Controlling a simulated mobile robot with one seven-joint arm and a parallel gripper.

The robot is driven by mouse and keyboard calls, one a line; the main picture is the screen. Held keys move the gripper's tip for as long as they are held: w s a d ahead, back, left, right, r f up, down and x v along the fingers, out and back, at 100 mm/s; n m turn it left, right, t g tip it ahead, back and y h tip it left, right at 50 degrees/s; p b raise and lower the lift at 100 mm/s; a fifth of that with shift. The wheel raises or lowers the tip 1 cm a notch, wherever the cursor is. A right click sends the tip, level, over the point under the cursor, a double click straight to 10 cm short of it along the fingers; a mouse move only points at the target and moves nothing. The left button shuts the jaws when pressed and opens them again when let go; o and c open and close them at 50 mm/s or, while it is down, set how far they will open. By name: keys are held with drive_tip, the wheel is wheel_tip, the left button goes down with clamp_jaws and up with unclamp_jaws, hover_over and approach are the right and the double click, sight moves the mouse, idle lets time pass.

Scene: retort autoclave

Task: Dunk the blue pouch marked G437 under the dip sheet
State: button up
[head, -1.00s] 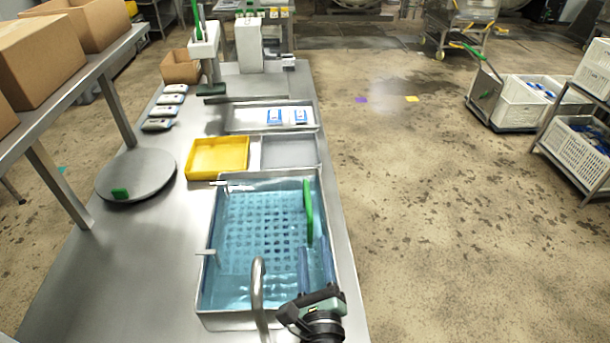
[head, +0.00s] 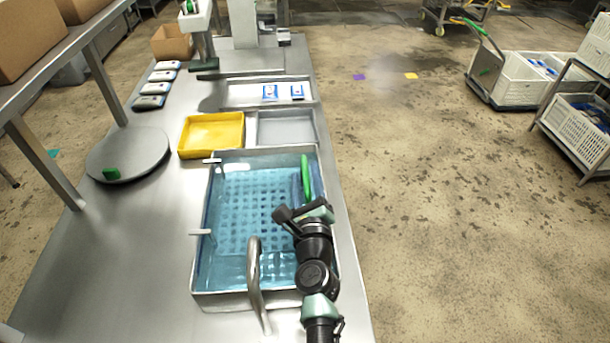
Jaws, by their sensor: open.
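Two blue-and-white pouches, a left one (head: 270,92) and a right one (head: 297,91), lie side by side in a shallow metal tray (head: 236,93). Their markings are too small to read, so I cannot tell which is G437. A perforated dip sheet (head: 255,205) shows in the blue water of the metal basin (head: 221,301). A green handle (head: 306,178) stands at the basin's right side. My gripper (head: 284,216) is open over the right part of the basin, apart from the pouches. My arm hides the basin's near right part.
A yellow tray (head: 213,134) and a grey tray (head: 285,128) lie between basin and pouches. A curved tap (head: 254,275) rises at the basin's near edge. A round plate (head: 128,153) and several pale devices (head: 156,88) are at left. A shelf (head: 85,40) overhangs the left side.

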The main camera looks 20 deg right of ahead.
drive_tip(key=shift+x, duration=0.9)
clamp_jaws()
drive_tip(key=shift+s+d, duration=0.1)
drive_tip(key=shift+d, duration=0.05)
idle(0.7)
